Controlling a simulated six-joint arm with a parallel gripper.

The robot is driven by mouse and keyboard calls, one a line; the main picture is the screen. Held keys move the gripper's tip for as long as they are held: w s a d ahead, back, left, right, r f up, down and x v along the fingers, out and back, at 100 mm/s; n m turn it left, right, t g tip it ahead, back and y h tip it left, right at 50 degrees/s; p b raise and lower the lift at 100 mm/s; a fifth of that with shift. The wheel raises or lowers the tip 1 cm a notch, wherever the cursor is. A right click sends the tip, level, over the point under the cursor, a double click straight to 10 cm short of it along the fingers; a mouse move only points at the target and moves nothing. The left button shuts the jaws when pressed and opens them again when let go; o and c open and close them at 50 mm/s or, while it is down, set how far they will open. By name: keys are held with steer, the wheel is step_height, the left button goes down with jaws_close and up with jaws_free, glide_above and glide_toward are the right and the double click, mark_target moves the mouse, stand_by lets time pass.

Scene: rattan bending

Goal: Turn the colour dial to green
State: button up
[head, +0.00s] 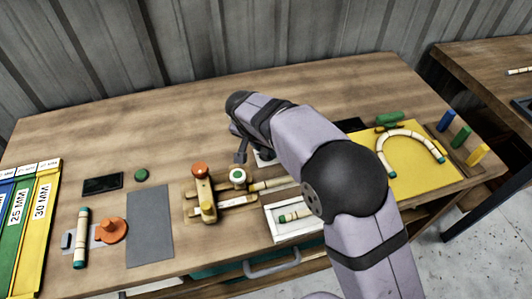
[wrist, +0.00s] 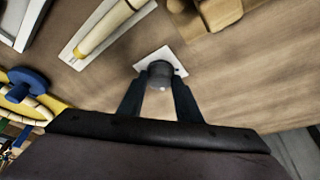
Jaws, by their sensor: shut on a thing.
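A dark grey round knob (wrist: 160,74), which looks like the colour dial, stands on a small white square plate (wrist: 142,66) in the wrist view. My gripper (wrist: 158,88) has one finger on each side of the knob and is shut on it. Small dark marks show on the plate, but I cannot read any colour or tell which way the dial points. In the head view my gripper (head: 240,157) is low over the middle of the table, and my arm hides most of the plate (head: 262,159) and the knob.
A white tray (head: 290,235) holds a rattan piece. A yellow board (head: 430,175) with a bent rattan arch lies right. The table's back left is clear.

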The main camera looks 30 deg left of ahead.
stand_by(0.3)
steer(key=o, duration=1)
steer(key=b+v, duration=0.1)
steer(key=v, duration=0.6)
steer(key=shift+s+r, duration=0.1)
steer(key=shift+r, duration=0.1)
